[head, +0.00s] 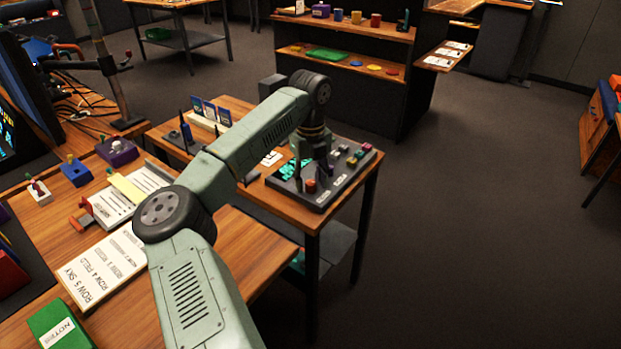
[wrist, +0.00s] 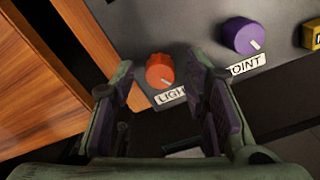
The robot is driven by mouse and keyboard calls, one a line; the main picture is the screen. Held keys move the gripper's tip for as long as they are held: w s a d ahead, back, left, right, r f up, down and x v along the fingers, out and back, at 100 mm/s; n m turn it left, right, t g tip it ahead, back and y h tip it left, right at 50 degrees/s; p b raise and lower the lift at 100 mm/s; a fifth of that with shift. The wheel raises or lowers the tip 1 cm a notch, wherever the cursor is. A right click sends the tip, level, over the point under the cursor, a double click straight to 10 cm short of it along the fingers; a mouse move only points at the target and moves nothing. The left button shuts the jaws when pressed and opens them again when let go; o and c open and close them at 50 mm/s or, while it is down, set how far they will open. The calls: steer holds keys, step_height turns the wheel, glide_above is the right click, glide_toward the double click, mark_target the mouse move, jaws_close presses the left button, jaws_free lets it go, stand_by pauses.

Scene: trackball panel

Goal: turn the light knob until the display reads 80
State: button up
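The light knob (wrist: 160,72) is a small orange-red knob on the dark panel, with a partly covered label reading "LIGH" (wrist: 170,96) just below it in the wrist view. In the head view the orange-red knob (head: 311,186) sits at the panel's near edge. My gripper (wrist: 166,88) is open, its purple-padded fingers apart on the left and right of the knob in the picture. I see no clear contact with it. In the head view the gripper is above the panel (head: 322,199). The cyan display (head: 293,169) is lit but partly behind my arm, and its number is not readable.
A purple knob (wrist: 243,36) with a label ending in "OINT" is right of the light knob, and a yellow button (wrist: 312,36) is farther right. Several small coloured controls line the panel's right side. Blue-and-white cards (head: 210,112) stand left of my arm.

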jaws_close()
steer(key=shift+m, duration=0.4)
steer(key=m+b, duration=0.1)
steer(key=m, duration=0.3)
steer(key=shift+m+b, duration=0.35)
steer(key=shift+m, duration=2.15)
steer(key=shift+d+r, duration=0.1)
steer(key=shift+o, duration=0.6)
jaws_free()
